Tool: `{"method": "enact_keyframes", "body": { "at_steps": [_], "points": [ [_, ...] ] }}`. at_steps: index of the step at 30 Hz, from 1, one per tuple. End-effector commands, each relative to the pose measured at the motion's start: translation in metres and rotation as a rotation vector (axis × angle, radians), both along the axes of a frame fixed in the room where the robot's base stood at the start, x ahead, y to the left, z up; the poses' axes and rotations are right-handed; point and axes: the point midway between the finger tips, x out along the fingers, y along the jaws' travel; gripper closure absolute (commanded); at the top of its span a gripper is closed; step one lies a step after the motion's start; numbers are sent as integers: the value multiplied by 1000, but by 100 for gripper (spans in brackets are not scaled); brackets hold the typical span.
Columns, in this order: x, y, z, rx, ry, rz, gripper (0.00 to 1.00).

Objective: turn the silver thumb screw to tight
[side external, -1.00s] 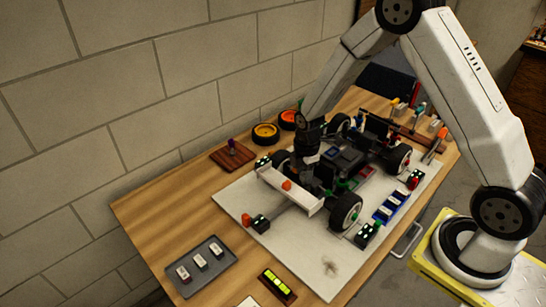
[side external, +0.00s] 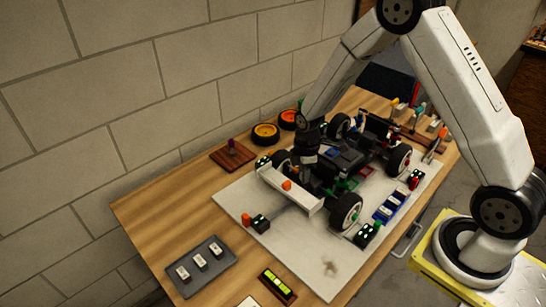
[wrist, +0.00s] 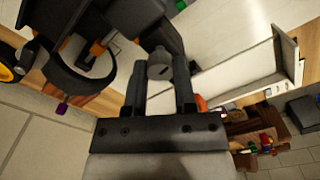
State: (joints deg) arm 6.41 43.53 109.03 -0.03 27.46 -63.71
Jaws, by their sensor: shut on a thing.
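The silver thumb screw (wrist: 159,66) shows as a small grey knob with a dark slot, between my fingertips in the wrist view. My gripper (wrist: 159,78) has one finger on each side of it and is shut on it. In the side view my gripper (side external: 306,172) points down at the rear of the racecar (side external: 345,160), just behind the white rear wing (side external: 290,188). The screw is hidden there by the gripper and car parts. How tight the screw is cannot be read from these frames.
The car stands on a white board (side external: 325,255), with wheels and black parts close around my gripper. Orange-rimmed wheels (side external: 265,134) lie by the wall. A grey tray (side external: 207,266) with white pieces and a green level (side external: 277,286) sit at the front.

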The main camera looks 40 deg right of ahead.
Motion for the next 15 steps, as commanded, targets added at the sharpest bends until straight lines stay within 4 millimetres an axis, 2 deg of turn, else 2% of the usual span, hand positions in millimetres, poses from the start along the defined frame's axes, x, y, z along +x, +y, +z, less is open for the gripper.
{"method": "enact_keyframes", "body": {
  "at_steps": [7,15],
  "points": [
    [0,1,0,1,-1,-148,100],
    [0,1,0,0,-1,-217,100]
  ]
}}
